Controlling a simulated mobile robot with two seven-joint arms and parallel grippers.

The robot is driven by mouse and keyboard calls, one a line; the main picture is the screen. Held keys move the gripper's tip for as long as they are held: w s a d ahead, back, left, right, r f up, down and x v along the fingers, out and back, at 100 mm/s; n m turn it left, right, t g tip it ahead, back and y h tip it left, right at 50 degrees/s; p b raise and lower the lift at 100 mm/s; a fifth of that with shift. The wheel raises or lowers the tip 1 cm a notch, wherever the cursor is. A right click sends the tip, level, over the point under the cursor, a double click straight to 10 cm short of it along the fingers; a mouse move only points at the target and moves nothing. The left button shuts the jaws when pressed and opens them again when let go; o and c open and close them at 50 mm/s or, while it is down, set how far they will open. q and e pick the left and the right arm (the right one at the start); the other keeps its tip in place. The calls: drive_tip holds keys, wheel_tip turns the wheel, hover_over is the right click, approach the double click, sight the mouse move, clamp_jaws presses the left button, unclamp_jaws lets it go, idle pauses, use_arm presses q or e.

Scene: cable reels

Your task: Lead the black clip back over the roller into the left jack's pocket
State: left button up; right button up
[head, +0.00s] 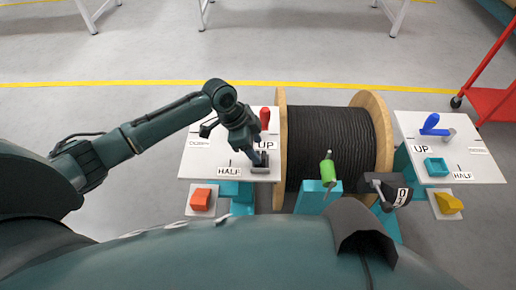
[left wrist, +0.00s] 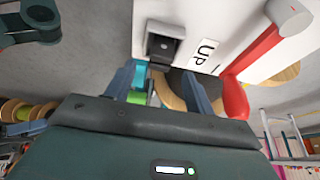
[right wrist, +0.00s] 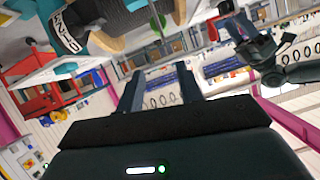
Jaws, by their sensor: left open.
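A small dark block, which looks like the black clip (head: 260,158), sits in a grey square pocket (head: 261,170) on the left jack's white top plate (head: 206,140). In the left wrist view the dark clip (left wrist: 164,44) shows inside the pocket. My left gripper (head: 257,155) is open just above the pocket, its fingers (left wrist: 158,88) apart with nothing between them. The green roller (head: 327,170) stands in front of the reel of black cable (head: 330,140). My right gripper (right wrist: 162,88) is open and empty in its own wrist view; I cannot make it out in the head view.
A red lever (head: 265,118) stands behind the pocket. The right jack's plate (head: 470,150) holds a blue lever (head: 431,124) and an empty teal pocket (head: 437,167). Orange (head: 200,199) and yellow (head: 447,203) blocks sit in front. A red cart (head: 495,103) stands right.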

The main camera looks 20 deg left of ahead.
use_arm(q)
drive_tip(key=p+v, duration=0.1)
drive_tip(key=v, duration=0.9)
drive_tip(key=shift+r, duration=0.2)
drive_tip(key=shift+a, duration=0.1)
